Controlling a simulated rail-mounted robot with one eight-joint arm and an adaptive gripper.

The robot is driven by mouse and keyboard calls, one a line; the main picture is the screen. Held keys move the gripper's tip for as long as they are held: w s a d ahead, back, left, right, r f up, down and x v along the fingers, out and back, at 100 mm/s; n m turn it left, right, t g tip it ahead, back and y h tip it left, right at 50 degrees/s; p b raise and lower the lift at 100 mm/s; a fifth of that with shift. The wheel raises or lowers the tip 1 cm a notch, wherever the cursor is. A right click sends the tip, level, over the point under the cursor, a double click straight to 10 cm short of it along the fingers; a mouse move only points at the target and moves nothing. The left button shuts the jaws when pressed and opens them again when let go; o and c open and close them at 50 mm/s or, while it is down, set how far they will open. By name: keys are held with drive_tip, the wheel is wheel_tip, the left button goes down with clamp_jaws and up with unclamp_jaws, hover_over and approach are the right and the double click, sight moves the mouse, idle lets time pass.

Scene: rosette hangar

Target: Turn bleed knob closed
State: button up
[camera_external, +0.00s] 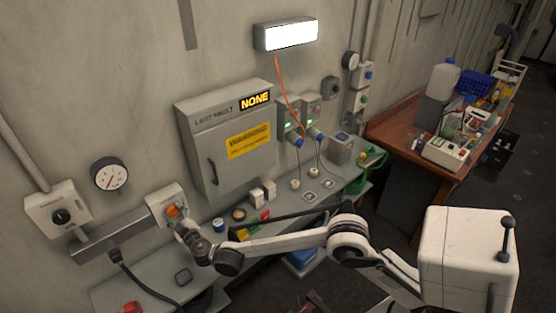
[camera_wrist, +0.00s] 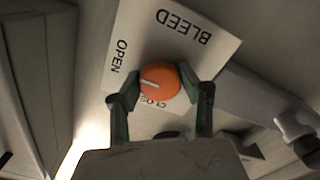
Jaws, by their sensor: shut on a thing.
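The bleed knob (camera_wrist: 160,82) is a round orange knob with a pale pointer line, on a white plate (camera_wrist: 205,40) lettered BLEED, OPEN and CLOSED. In the wrist view the plate appears upside down and the pointer line aims left, towards the side of the word OPEN. My gripper (camera_wrist: 160,92) has one dark finger on each side of the knob and is shut on it. The fingers partly cover the plate near the word CLOSED. In the external view the orange knob (camera_external: 172,211) sits on a white wall box (camera_external: 160,195), with my gripper (camera_external: 180,222) right at it.
A round gauge (camera_external: 108,174) and a box with a black knob (camera_external: 60,215) are on the wall to the left. A grey cabinet (camera_external: 205,165) hangs to the right. A shelf (camera_external: 130,292) with small items runs below. My arm reaches across it.

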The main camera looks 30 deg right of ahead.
drive_tip(key=shift+n, duration=0.3)
drive_tip(key=n+b, duration=0.1)
drive_tip(key=n, duration=0.2)
drive_tip(key=shift+f+n+b, duration=0.1)
drive_tip(key=shift+n+b, duration=0.3)
drive_tip(key=n+b, duration=0.1)
drive_tip(key=n, duration=0.3)
drive_tip(key=shift+n, duration=0.3)
drive_tip(key=n+b, duration=0.1)
drive_tip(key=n, duration=0.7)
drive_tip(key=shift+r+n, duration=0.2)
drive_tip(key=shift+n, duration=0.4)
drive_tip(key=o, duration=1.2)
drive_tip(key=shift+c, duration=0.2)
